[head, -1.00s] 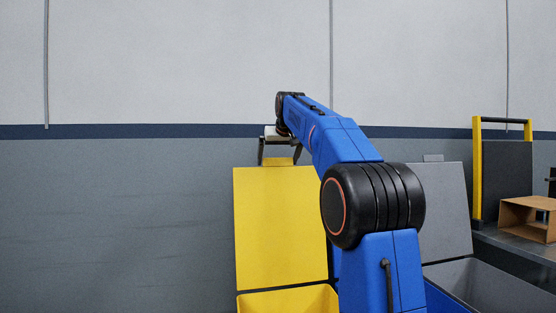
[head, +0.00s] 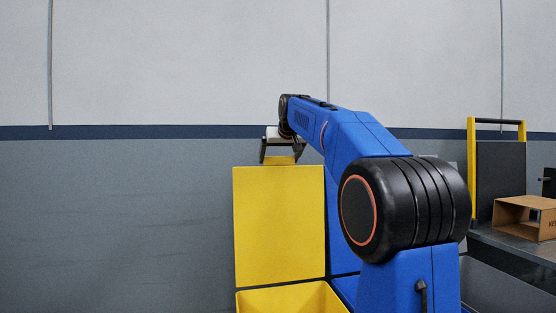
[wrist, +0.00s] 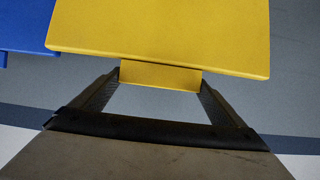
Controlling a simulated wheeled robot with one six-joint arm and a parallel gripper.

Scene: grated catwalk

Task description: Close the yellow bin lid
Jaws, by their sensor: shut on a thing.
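The yellow bin lid (head: 279,225) stands open and upright behind the yellow bin (head: 292,299) in the head view. A small yellow tab (head: 281,160) sticks up from the lid's top edge. My gripper (head: 282,158) is at that tab, with one finger on each side, shut on it. In the wrist view the lid (wrist: 165,35) fills the top, and the tab (wrist: 160,76) lies between the fingertips of my gripper (wrist: 160,80). The inside of the bin is mostly out of frame.
A blue lid (wrist: 22,25) stands beside the yellow one. A grey bin (head: 490,288) is at the lower right. A table with an open cardboard box (head: 520,217) and a yellow-framed dark panel (head: 500,180) are farther right. The grey wall (head: 120,220) on the left is clear.

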